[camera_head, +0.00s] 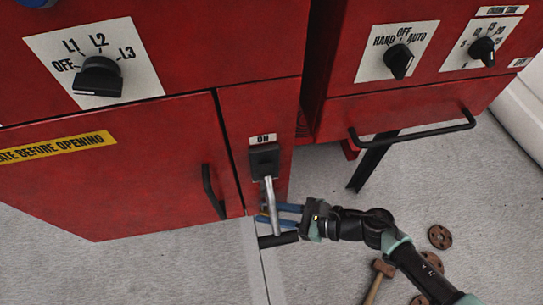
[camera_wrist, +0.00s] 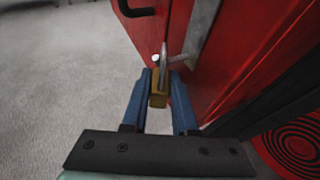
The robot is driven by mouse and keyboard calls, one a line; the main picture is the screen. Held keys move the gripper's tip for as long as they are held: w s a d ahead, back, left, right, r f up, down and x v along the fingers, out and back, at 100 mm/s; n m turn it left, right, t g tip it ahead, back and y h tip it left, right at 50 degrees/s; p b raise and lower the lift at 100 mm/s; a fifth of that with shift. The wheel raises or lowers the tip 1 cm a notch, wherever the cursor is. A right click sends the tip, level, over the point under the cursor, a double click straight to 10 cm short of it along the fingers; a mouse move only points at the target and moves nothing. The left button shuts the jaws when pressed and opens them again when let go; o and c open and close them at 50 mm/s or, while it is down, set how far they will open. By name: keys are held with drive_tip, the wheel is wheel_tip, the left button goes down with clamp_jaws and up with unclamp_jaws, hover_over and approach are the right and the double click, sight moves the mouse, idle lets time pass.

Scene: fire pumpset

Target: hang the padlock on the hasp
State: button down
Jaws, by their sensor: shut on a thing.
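A brass padlock (camera_wrist: 158,94) is clamped between the blue fingers of my gripper (camera_wrist: 160,84) in the wrist view. Its grey shackle (camera_wrist: 164,56) points away from my gripper, toward the red cabinet. A small bright metal spot (camera_wrist: 155,59) shows beside the shackle; it may be part of the hasp, which I cannot make out clearly. I cannot tell whether the shackle touches it. In the head view my gripper (camera_head: 266,214) is low in front of the narrow red panel (camera_head: 259,106), with its fingertips partly behind the grey switch lever.
The grey switch lever (camera_head: 268,194) hangs from a black switch block (camera_head: 264,160) and ends in a black grip (camera_head: 278,240). The cabinet door has a black handle (camera_head: 212,192). A hammer (camera_head: 383,268) and rusty discs (camera_head: 440,237) lie on the floor.

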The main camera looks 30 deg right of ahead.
drive_tip(key=shift+w+d+f+t+h, duration=0.15)
drive_tip(key=shift+w+t+h, duration=0.15)
drive_tip(key=shift+w, duration=0.25)
drive_tip(key=c, duration=0.6)
unclamp_jaws()
drive_tip(key=shift+s, duration=0.1)
drive_tip(key=v, duration=1.3)
drive_tip(key=shift+s, duration=0.2)
